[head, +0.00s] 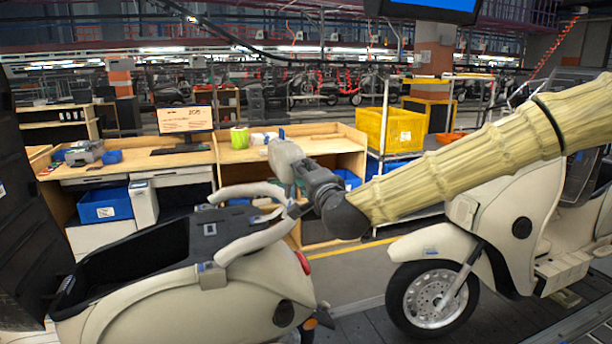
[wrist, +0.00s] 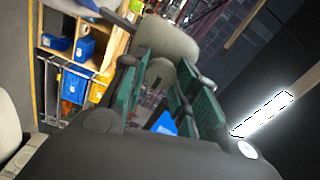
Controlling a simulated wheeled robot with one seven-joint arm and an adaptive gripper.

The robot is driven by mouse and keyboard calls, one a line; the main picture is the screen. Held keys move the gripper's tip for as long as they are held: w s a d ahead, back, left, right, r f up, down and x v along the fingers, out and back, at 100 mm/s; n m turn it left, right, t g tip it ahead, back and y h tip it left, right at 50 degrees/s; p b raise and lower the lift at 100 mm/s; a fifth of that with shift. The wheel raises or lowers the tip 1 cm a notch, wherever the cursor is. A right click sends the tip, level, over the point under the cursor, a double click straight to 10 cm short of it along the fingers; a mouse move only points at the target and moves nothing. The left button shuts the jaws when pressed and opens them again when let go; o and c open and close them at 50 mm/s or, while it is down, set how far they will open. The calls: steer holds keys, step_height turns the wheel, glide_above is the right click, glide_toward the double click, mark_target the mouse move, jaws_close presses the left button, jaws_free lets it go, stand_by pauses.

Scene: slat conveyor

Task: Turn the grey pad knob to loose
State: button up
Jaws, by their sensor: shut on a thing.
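A cream scooter body (head: 185,295) without a seat stands at the front left. Pale curved padded arms (head: 250,240) reach over its rear end, with a small grey block (head: 212,275) at the foot of the nearer one. My gripper (head: 294,210) is at the right end of these arms. In the wrist view my gripper (wrist: 160,88) has its green-padded fingers on either side of a small grey-beige knob (wrist: 158,72), shut on it. A larger beige rounded pad (wrist: 168,40) lies right behind the knob. The knob is hidden in the head view, and its setting cannot be read.
A second cream scooter (head: 480,245) stands at the right, below my arm. Wooden workbenches (head: 300,150) with a monitor (head: 186,120) and blue bins (head: 103,205) stand behind. A yellow crate (head: 390,130) sits on a rack. Open floor shows between the scooters.

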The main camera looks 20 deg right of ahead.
steer(key=o, duration=1)
steer(key=shift+o, duration=0.2)
steer(key=shift+s, duration=0.1)
steer(key=s, duration=1.2)
steer(key=shift+d, duration=0.25)
steer(key=shift+w+f, duration=0.1)
steer(key=s+a+f+n+g, duration=0.1)
steer(key=s+f+n+g, duration=0.15)
steer(key=f, duration=1.05)
steer(key=s+a+f+n+g+y, duration=0.1)
steer(key=s+f+n+g, duration=0.2)
steer(key=f, duration=1.1)
steer(key=s+a+f+n+g, duration=0.2)
steer(key=f+g, duration=0.2)
steer(key=f, duration=0.9)
steer(key=s+d+f+n+g+h, duration=0.1)
steer(key=s+d+f+n+g, duration=0.2)
steer(key=s+f, duration=2.2)
steer(key=s+n+g, duration=0.3)
steer(key=n+g, duration=0.1)
steer(key=g, duration=0.1)
steer(key=shift+s+d+h, duration=0.3)
steer(key=shift+s, duration=0.1)
